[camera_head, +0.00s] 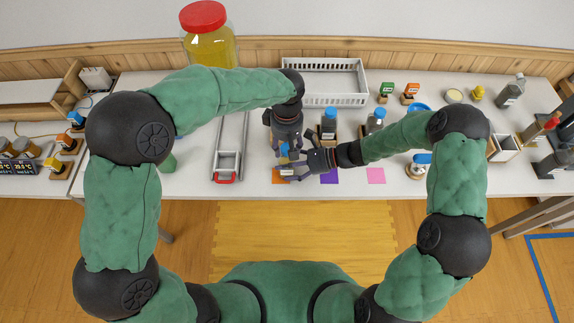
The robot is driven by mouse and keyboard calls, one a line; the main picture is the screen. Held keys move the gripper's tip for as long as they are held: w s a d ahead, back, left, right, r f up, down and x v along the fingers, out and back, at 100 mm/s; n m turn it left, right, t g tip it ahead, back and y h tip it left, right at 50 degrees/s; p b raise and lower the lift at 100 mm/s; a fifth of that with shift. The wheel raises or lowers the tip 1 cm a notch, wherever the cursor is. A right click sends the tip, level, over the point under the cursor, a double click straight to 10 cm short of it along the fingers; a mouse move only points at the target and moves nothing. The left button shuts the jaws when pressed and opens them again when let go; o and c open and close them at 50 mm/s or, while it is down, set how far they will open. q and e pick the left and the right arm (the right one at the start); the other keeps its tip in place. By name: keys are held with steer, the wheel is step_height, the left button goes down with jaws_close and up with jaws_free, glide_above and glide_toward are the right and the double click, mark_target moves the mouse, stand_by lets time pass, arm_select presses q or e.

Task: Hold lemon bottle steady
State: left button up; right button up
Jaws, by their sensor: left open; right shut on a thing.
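A small bottle with a blue cap (284,150), which I take to be the lemon bottle, stands at the orange mat (279,177) near the table's front edge. Its body is mostly hidden by my grippers, and its label cannot be read. My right gripper (290,166) reaches in from the right and is shut on the bottle's body. My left gripper (285,146) hangs above it, pointing down, with its fingers open around or close to the cap. I cannot tell whether they touch it.
Two blue-capped bottles (328,121) (375,119) stand to the right. Purple (330,177) and pink (376,176) mats lie along the front edge. A white basket (322,98), a large red-lidded jar (211,52) and a metal rail (229,140) stand behind or left.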

arm_select(q)
steer(key=n, duration=0.3)
steer(key=shift+n, duration=0.4)
